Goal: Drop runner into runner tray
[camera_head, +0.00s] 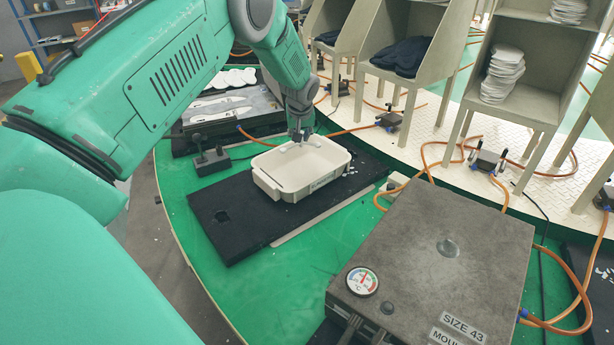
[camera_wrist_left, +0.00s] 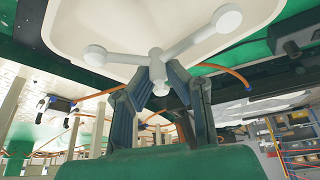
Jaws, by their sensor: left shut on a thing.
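The runner (camera_wrist_left: 188,44) is a pale, branched piece with round discs at its arm ends. My left gripper (camera_wrist_left: 160,84) is shut on the runner's short hub end. In the head view, the left gripper (camera_head: 300,134) hangs over the far side of the runner tray (camera_head: 292,187), a cream, open-topped tub with rounded corners. The runner shows there only as small pale bits at the fingertips, around the level of the tray's far rim. The tray (camera_wrist_left: 78,30) also fills the top of the left wrist view behind the runner. My right gripper is not in view.
The tray stands on a black mat (camera_head: 232,222) on the green carousel. A grey mould box (camera_head: 440,240) marked size 43 stands at front right. Beige racks (camera_head: 400,55) with dark and white insoles stand behind. Orange hoses (camera_head: 345,130) run across the floor.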

